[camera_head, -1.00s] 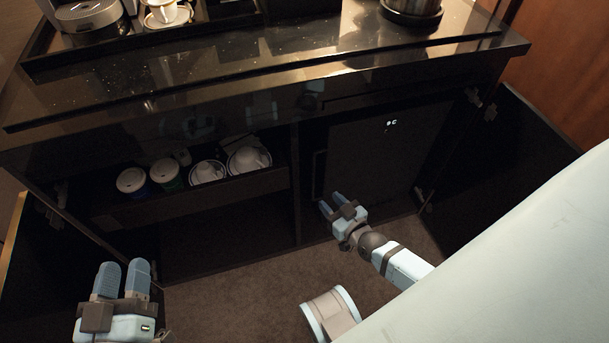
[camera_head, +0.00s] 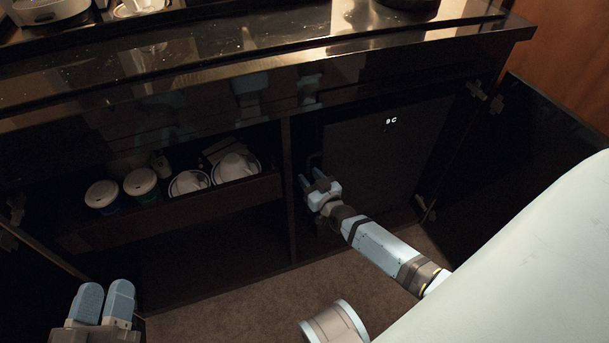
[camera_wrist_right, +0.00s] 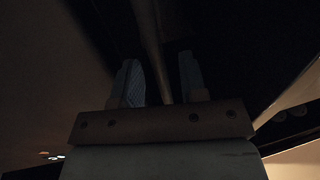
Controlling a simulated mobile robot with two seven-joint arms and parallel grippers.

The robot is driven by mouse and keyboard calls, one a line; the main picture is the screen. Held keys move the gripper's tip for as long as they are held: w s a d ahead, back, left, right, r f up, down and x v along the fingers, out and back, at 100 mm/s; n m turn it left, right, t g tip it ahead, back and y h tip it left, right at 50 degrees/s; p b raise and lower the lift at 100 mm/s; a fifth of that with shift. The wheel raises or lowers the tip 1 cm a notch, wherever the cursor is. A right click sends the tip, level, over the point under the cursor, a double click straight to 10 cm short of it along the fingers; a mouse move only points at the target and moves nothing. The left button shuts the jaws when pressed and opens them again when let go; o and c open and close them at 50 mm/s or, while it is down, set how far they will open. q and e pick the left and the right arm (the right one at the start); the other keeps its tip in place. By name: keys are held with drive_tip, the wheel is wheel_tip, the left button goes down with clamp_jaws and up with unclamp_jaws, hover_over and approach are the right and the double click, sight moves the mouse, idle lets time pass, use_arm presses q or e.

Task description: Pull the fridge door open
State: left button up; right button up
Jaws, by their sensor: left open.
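The fridge door (camera_head: 385,150) is a dark panel in the right compartment of the black cabinet, with a lit display near its top. It looks closed. Its upright handle (camera_head: 310,160) is at the door's left edge, partly hidden by my right gripper (camera_head: 311,182). In the right wrist view, the handle bar (camera_wrist_right: 152,45) runs down between the two fingers of my right gripper (camera_wrist_right: 160,82). The fingers are apart, with gaps beside the bar. My left gripper (camera_head: 105,298) is open and empty at the lower left, away from the fridge.
Cabinet doors stand open on both sides; the right one (camera_head: 535,150) is beside the fridge. A drawer (camera_head: 190,212) with cups and lidded containers is on the left. The countertop (camera_head: 250,50) overhangs above. Carpet (camera_head: 250,305) is clear in front.

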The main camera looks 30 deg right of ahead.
use_arm(q)
drive_tip(key=shift+f+g+b, duration=0.3)
drive_tip(key=shift+f+g, duration=0.1)
drive_tip(key=shift+f, duration=0.4)
use_arm(e)
drive_tip(key=shift+w, duration=1.55)
drive_tip(key=shift+c, duration=0.2)
clamp_jaws()
use_arm(q)
drive_tip(key=shift+r, duration=0.15)
use_arm(e)
drive_tip(key=shift+s, duration=0.2)
